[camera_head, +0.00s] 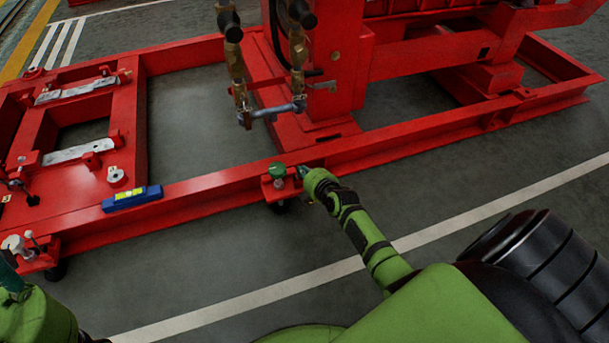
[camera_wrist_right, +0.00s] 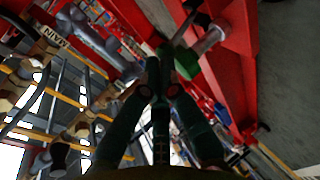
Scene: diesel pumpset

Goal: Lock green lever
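The green lever (camera_head: 278,170) sits on a small red bracket on the near side of the red base frame, in the middle of the head view. In the right wrist view, a green part of it (camera_wrist_right: 187,65) shows just beyond and right of the fingertips. My right gripper (camera_head: 303,172) is immediately right of the lever. Its fingers (camera_wrist_right: 161,82) converge and look shut, with nothing visible between them. Whether they touch the lever is unclear. My left gripper (camera_head: 10,277) is partly visible at the lower left edge, and its finger state cannot be told.
The red base frame (camera_head: 200,190) runs across the view. A blue spirit level (camera_head: 132,198) lies on it at left. Hanging pipes and valves (camera_head: 270,110) stand behind the lever. Another clamp-like fitting (camera_head: 30,246) is at the left corner. Grey floor in front is clear.

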